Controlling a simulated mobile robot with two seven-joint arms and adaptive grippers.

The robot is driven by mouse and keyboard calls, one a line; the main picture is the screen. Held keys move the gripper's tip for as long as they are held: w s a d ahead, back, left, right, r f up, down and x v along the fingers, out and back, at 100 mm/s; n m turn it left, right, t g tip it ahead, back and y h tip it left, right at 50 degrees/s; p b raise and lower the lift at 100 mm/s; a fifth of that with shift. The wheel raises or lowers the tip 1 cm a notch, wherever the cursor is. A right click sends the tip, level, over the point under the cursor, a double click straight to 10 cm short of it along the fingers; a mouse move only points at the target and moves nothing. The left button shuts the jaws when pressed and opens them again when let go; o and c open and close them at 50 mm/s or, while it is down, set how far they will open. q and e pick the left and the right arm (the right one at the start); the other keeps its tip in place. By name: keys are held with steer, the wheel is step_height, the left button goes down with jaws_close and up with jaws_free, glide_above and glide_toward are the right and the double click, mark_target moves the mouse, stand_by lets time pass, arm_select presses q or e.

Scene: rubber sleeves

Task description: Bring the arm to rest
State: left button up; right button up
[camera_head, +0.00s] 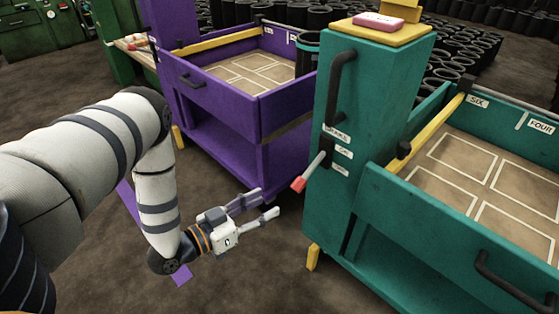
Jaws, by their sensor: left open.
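My left arm comes in from the left, bent at the elbow. Its gripper (262,206) is open, with its two fingers apart and nothing between them. It hangs over the brown floor, in front of the purple cart (232,150) and to the left of the teal cart (350,120). In the picture its fingertips lie a little left of and below a red-tipped lever (309,172) on the teal cart's side; they look apart from it. My right gripper is not in view.
The teal cart has a black upright handle (338,88) and a tray marked with white rectangles (490,180). A pink object (379,21) lies on its yellow top. Many black sleeves (470,55) stand behind. Bare floor (240,275) lies below my gripper.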

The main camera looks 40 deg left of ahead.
arm_select(q)
steer(key=shift+s, duration=0.45)
